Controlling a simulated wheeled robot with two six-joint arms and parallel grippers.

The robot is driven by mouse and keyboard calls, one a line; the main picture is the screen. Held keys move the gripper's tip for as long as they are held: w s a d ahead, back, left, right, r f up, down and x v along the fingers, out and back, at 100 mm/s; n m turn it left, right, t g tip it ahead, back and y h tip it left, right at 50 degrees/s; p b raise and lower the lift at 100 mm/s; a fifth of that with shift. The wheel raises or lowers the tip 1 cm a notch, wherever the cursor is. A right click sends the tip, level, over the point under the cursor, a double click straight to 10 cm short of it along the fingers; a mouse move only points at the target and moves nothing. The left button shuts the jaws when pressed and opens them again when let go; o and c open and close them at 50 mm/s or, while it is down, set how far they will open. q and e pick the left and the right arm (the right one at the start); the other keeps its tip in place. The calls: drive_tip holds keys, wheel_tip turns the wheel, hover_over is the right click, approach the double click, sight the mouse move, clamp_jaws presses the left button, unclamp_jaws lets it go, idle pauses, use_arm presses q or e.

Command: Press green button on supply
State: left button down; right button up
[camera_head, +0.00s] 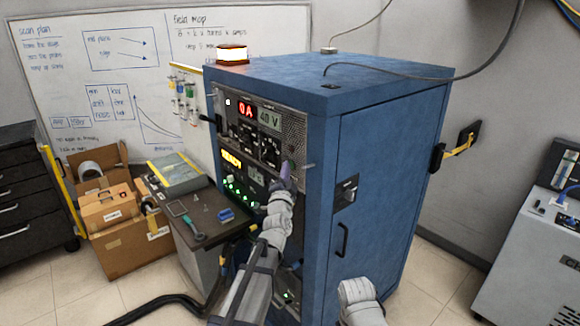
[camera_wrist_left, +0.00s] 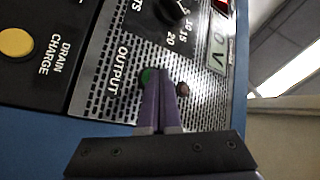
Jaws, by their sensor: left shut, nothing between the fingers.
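The blue cabinet (camera_head: 385,130) holds the supply (camera_head: 300,125) near its top, with a display reading 0 A in red and 40 V in green. In the left wrist view the green button (camera_wrist_left: 146,76) sits beside the OUTPUT label, partly covered by my purple fingertips. My left gripper (camera_head: 287,170) is shut and empty, its tips at the green button. Whether they touch it I cannot tell. A dull red button (camera_wrist_left: 182,89) lies just right of the fingers. The green button is hidden in the head view. My right gripper is out of view.
A yellow DRAIN CHARGE button (camera_wrist_left: 16,43) is on the neighbouring panel, and a black knob (camera_wrist_left: 173,9) is above the fingers. A small table (camera_head: 205,228) with tools stands left of the cabinet. Cardboard boxes (camera_head: 127,250) stand further left.

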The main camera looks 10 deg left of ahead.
use_arm(q)
drive_tip(key=shift+s+a, duration=0.45)
drive_tip(key=shift+s, duration=0.2)
drive_tip(key=shift+s+a, duration=0.8)
drive_tip(key=shift+s, duration=0.2)
drive_tip(key=shift+s+a, duration=0.75)
drive_tip(key=shift+s, duration=0.2)
drive_tip(key=s+d+f+n+g+h, duration=0.1)
drive_tip(key=s+d+f+g+h, duration=0.1)
drive_tip(key=s+d+f+g, duration=0.55)
drive_tip(key=s+d+f+n+g+h, duration=0.15)
drive_tip(key=s+d+f+g, duration=0.25)
drive_tip(key=d+f, duration=0.6)
drive_tip(key=s+f+n+g+y, duration=0.1)
drive_tip(key=s+f+g, duration=0.3)
drive_tip(key=s, duration=0.7)
drive_tip(key=s+f+n+g+y, duration=0.1)
drive_tip(key=s+f+n+g, duration=0.2)
drive_tip(key=s, duration=0.8)
wheel_tip(320, 180, down, 2)
drive_tip(key=shift+s+a+f+g+y, duration=0.25)
drive_tip(key=shift+g+y, duration=0.1)
drive_tip(key=shift+g, duration=0.8)
